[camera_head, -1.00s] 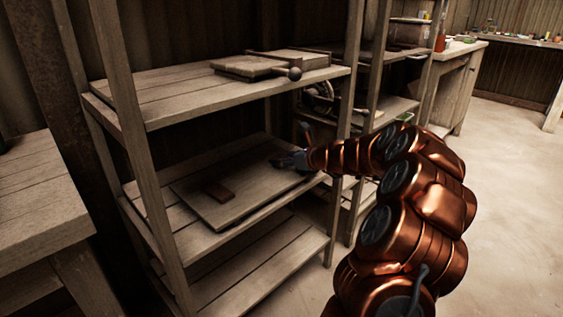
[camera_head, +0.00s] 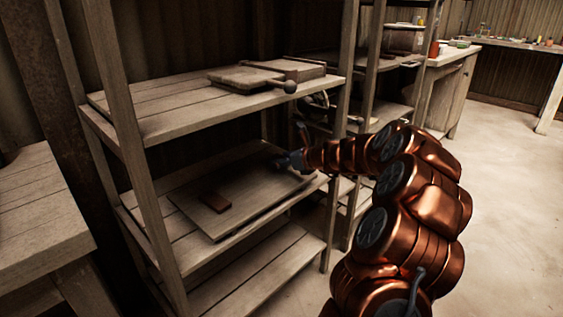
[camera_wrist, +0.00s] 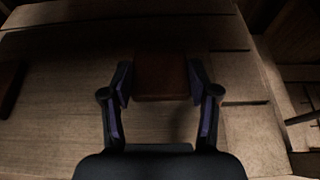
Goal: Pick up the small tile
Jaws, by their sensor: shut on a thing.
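My gripper (camera_wrist: 160,88) is shut on a small reddish-brown tile (camera_wrist: 161,70), with one finger against each side of it in the wrist view. In the head view my gripper (camera_head: 289,161) is over the back right part of a wide wooden board (camera_head: 190,207) on the middle shelf. The held tile is too dark and small to make out there. A second reddish-brown tile (camera_head: 215,202) lies flat on the front left of the board. It also shows, cut off, at the left edge of the wrist view (camera_wrist: 10,88).
Shelf posts (camera_head: 338,150) stand close to my arm. A wooden table (camera_head: 40,215) is at the left. Open floor (camera_head: 500,190) lies to the right.

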